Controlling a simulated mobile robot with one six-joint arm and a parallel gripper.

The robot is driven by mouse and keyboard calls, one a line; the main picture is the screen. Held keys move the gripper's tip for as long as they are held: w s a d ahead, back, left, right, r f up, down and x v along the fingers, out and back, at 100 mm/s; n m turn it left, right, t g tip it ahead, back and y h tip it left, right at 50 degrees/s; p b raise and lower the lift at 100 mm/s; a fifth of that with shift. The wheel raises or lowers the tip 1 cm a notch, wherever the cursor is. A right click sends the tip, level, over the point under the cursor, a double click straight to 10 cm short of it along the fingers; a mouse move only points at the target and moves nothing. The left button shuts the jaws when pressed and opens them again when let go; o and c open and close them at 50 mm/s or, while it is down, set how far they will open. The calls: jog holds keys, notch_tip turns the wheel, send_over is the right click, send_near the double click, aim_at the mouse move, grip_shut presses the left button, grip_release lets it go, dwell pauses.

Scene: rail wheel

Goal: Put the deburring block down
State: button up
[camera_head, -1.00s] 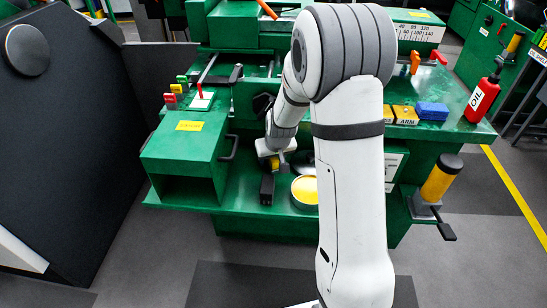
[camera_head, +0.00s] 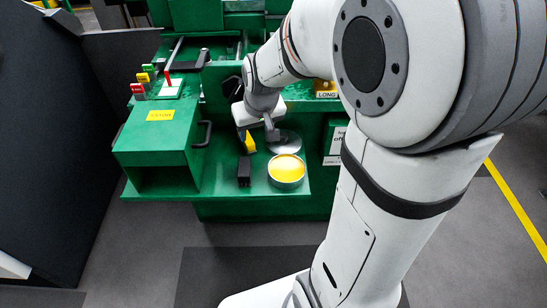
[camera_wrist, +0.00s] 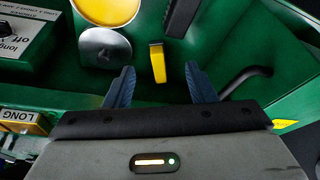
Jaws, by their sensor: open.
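A small yellow block with a dark end, which I take to be the deburring block (camera_wrist: 158,62), stands on the green lower tray (camera_head: 215,187). It also shows in the head view (camera_head: 249,143), just below my gripper (camera_head: 257,136). In the wrist view my gripper (camera_wrist: 160,77) is open, with one dark blue finger on each side of the block's near end. Gaps show between the block and both fingers, so nothing is held.
A black block (camera_head: 244,172), a round tin with yellow contents (camera_head: 286,172) and a grey disc (camera_head: 285,142) stand close by. A green box-shaped housing (camera_head: 155,150) with a dark handle (camera_head: 204,134) is on the left. A LONG-labelled block (camera_wrist: 20,121) shows lower left.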

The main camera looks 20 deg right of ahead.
jog(key=s+r+g, duration=0.1)
jog(key=s+r, duration=0.1)
jog(key=s, duration=1.4)
jog(key=shift+s+d+r+m+g, duration=0.15)
jog(key=shift+s+r+m+g, duration=0.15)
jog(key=shift+r+g, duration=0.1)
jog(key=shift+w+r, duration=0.1)
